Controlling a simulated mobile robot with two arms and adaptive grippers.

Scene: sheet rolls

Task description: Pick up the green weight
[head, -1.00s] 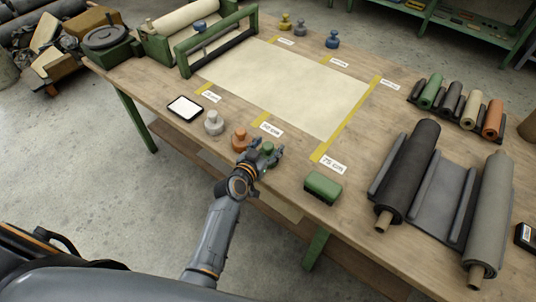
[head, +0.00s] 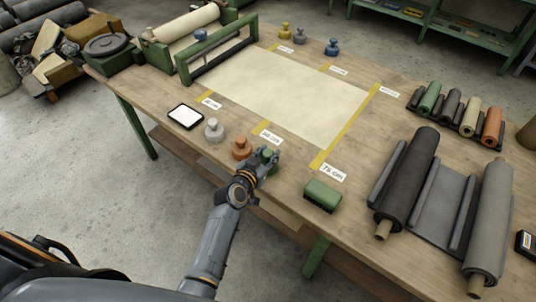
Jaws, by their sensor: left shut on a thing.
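The green weight (head: 268,155) is at the front edge of the table, right of the orange weight (head: 241,148). My left gripper (head: 265,161) is shut on the green weight and partly hides it. I cannot tell whether its base still touches the table. My right gripper is not in view.
A grey-white weight (head: 214,129) stands left of the orange one, beside a small tablet (head: 185,116). A green box (head: 322,196) stands to the right at the front edge. A pale sheet (head: 290,95) with yellow strips lies behind. Dark rolls (head: 407,182) fill the right side.

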